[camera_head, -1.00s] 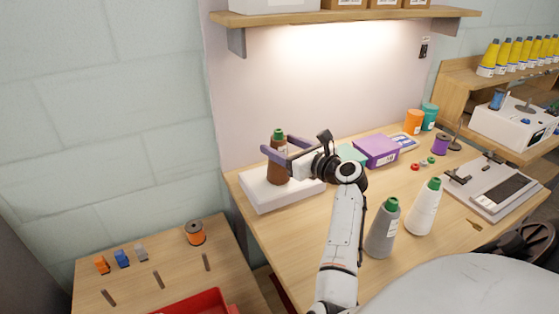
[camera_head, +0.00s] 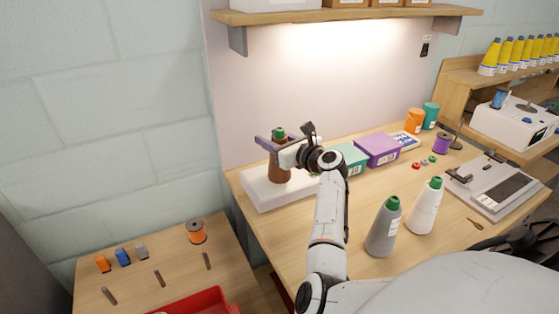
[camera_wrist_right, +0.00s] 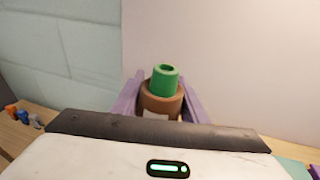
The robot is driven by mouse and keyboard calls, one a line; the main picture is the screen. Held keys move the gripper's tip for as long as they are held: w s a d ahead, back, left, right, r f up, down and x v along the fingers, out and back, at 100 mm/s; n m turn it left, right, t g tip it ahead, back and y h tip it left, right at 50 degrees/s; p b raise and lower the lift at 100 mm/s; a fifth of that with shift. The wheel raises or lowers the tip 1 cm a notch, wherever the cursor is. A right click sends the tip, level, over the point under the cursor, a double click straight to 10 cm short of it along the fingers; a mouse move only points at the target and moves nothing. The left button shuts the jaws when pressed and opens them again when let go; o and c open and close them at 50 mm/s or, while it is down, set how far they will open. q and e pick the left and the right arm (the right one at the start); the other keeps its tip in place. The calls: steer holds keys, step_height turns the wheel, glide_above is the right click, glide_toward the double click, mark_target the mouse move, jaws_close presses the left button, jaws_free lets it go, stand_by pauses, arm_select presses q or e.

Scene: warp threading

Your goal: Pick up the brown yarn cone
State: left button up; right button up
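The brown yarn cone (camera_head: 279,172) with a green top stands upright at the white block on the left of the table. My right gripper (camera_head: 272,145) is around its upper part, with a purple finger on each side, and looks shut on it. In the right wrist view the brown cone (camera_wrist_right: 162,99) sits between the two purple fingers, which lie close against its sides. Its lower part is hidden there by my gripper body. I cannot tell whether its base is clear of the block. My left gripper is not in view.
The white block (camera_head: 262,197) lies under the cone. Grey (camera_head: 382,232) and white (camera_head: 425,210) cones stand to the right of my arm. Teal (camera_head: 352,158) and purple (camera_head: 378,149) boxes are behind it. A shelf (camera_head: 340,17) hangs above. A side table (camera_head: 140,265) holds small spools.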

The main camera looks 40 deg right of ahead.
jaws_close()
steer(key=shift+r, duration=0.1)
